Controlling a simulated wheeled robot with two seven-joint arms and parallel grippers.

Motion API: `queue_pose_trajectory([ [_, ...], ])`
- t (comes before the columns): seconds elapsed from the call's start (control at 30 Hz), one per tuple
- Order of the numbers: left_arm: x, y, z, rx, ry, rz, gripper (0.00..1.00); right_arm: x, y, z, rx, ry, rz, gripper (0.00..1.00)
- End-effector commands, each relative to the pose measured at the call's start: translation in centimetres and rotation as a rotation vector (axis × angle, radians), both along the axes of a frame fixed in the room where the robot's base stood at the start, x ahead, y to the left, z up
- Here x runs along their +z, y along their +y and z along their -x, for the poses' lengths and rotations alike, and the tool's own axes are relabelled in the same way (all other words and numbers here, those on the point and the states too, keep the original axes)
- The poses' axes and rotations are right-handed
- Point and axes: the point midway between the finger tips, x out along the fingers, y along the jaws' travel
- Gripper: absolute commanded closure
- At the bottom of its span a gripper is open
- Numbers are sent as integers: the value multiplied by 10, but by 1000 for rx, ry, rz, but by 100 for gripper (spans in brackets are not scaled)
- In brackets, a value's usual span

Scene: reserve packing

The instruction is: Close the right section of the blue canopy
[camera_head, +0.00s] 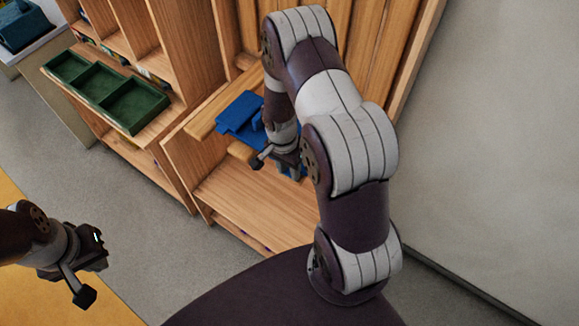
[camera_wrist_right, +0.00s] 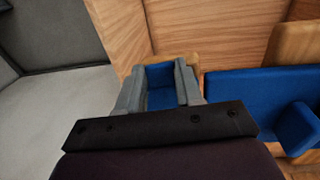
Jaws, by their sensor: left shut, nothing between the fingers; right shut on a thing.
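The blue canopy's left section (camera_head: 238,113) lies flat on the wooden unit in the head view, with a raised block on it. It also shows at the right of the right wrist view (camera_wrist_right: 245,100). The right section (camera_head: 303,172) is mostly hidden behind my right gripper (camera_head: 285,165). In the right wrist view, a blue part of the right section (camera_wrist_right: 160,76) sits between the two grey fingers (camera_wrist_right: 158,90), and the gripper is shut on it. My left gripper (camera_head: 95,268) is shut and empty over the floor at the lower left, well apart from the canopy.
A green tray with compartments (camera_head: 105,90) lies on a wooden ledge left of the canopy. A wooden shelf board (camera_head: 265,202) lies below the canopy. A pale wall (camera_head: 490,130) stands at the right. Grey floor (camera_head: 150,235) is clear between the unit and my left gripper.

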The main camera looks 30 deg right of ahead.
Motion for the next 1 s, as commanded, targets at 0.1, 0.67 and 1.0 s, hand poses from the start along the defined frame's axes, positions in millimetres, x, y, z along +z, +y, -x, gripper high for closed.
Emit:
queue_pose_trajectory([
  [0.1, -1, 0, 0, 0, 0, 0, 100, 2, 1, -4, 2, 78, 34, 100],
  [0.67, 49, 0, 0, 0, 0, 0, 100, 26, 6, -13, 1, 399, 164, 100],
  [1.0, 79, 0, 0, 0, 0, 0, 100, 20, 7, -15, -1, 457, 188, 100],
])
